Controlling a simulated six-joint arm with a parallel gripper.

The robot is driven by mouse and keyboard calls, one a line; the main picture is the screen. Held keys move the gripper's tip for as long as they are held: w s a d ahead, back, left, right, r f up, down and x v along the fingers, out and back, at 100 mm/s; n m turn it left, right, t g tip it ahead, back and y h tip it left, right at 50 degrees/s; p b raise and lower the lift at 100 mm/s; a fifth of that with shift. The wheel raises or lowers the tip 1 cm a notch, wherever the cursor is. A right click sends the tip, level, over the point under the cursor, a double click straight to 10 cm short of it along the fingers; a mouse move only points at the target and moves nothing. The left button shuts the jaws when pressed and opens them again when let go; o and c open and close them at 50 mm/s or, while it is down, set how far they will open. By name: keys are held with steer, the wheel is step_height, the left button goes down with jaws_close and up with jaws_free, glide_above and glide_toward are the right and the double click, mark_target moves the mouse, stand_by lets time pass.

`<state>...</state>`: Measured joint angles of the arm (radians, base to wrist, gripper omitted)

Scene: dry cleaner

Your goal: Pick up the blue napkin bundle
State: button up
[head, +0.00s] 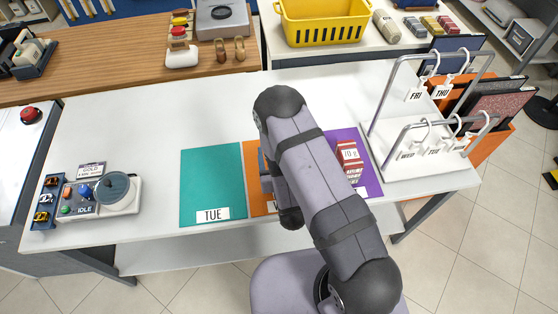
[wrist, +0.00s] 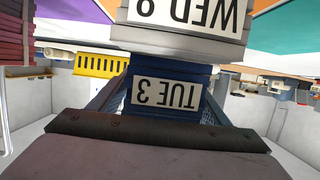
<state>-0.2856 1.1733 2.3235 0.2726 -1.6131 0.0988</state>
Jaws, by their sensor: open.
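The blue napkin bundle (wrist: 170,95), with a white label reading TUE 3, is close in front of my gripper (wrist: 158,122) in the wrist view, which shows the scene upside down. My gripper is open, its jaws partly visible on either side of the bundle; contact cannot be told. A grey-white bundle (wrist: 185,42) labelled WED lies directly under the blue one. In the head view my arm hides most of this stack; a bluish edge (head: 262,162) shows at the arm's left, over the orange mat (head: 252,180). The gripper tips are hidden there.
A red bundle stack (head: 348,158) stands on the purple mat (head: 371,180), close to the right of my arm. The teal mat (head: 212,178) marked TUE is bare. A white hanger rack (head: 420,160) stands at right, a control box (head: 100,195) at left. The left table middle is clear.

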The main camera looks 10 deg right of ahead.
steer(key=shift+w, duration=0.1)
steer(key=c, duration=1.2)
steer(key=shift+r+b, duration=0.75)
steer(key=shift+r, duration=4.2)
